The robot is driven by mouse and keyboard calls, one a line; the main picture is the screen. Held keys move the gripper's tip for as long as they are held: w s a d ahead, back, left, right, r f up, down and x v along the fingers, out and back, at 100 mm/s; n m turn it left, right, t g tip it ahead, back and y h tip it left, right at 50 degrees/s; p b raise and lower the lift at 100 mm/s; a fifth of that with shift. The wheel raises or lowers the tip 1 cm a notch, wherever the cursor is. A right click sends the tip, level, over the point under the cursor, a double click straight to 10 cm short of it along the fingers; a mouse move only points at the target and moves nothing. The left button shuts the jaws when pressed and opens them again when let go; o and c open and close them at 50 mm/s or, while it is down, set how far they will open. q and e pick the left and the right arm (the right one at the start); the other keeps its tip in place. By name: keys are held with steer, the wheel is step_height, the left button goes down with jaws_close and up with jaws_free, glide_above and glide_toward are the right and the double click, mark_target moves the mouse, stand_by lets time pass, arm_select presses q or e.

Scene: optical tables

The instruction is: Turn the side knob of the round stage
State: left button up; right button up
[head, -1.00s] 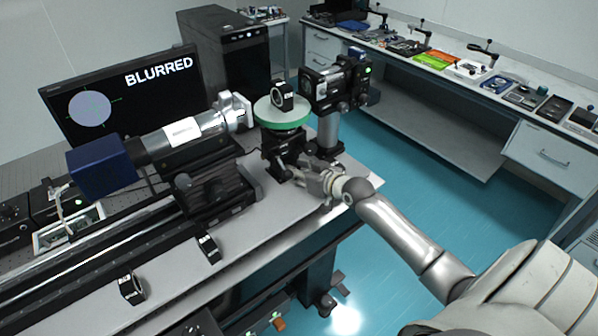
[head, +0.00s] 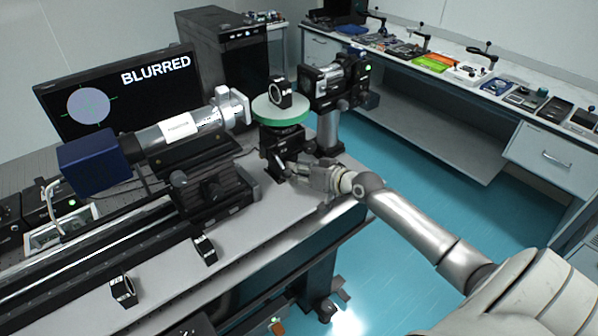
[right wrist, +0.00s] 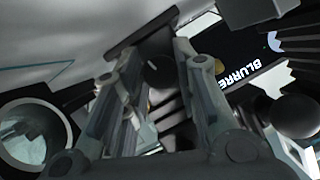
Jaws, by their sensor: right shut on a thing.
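The round stage (head: 280,112) has a green rim and a pale top, with a black ring-shaped mount (head: 280,95) standing on it. It sits on a black base on the optical table. My right gripper (head: 291,168) reaches in from the right, low beside that base. In the right wrist view the fingers (right wrist: 155,80) stand on either side of a dark, rounded side knob (right wrist: 158,73) and are shut on it. The knob is hidden by the fingers in the head view. My left gripper is not in view.
The monitor (head: 120,90) reads "BLURRED" beside a pale disc. A camera with a blue end (head: 92,163) and lens tube lies left of the stage. A black post-mounted unit (head: 340,85) stands to its right. Two small black mounts lie at the front; blue floor is free at right.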

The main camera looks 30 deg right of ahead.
steer(key=o, duration=1)
